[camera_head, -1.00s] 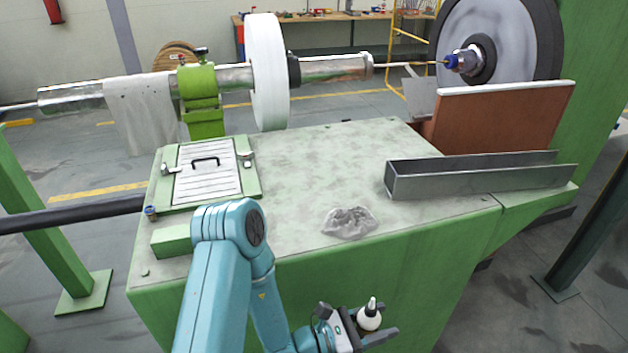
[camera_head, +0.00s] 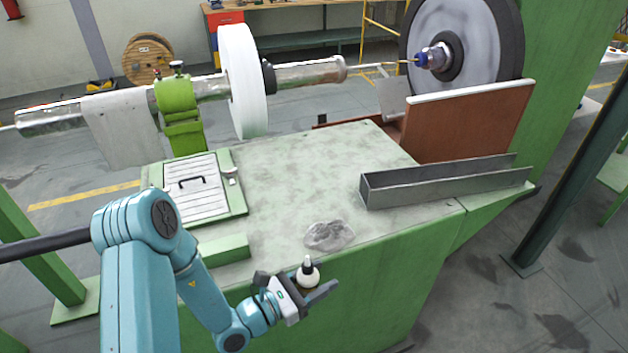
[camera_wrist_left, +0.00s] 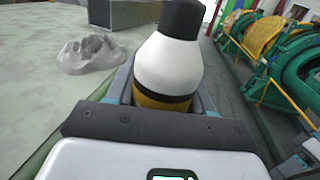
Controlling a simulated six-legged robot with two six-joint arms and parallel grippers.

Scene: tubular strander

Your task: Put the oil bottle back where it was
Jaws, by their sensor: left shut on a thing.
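In the left wrist view the bottle (camera_wrist_left: 168,66) fills the middle, with a dark band and a yellow-brown lower part between the fingers. Its base is hidden by the gripper. My right gripper is not in view.
A crumpled grey rag (camera_head: 329,235) lies near the table's front edge, just beyond the bottle. A grey metal channel (camera_head: 440,184) lies at the right. A hatch with a handle (camera_head: 192,190) is at the left. The table's middle is clear.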

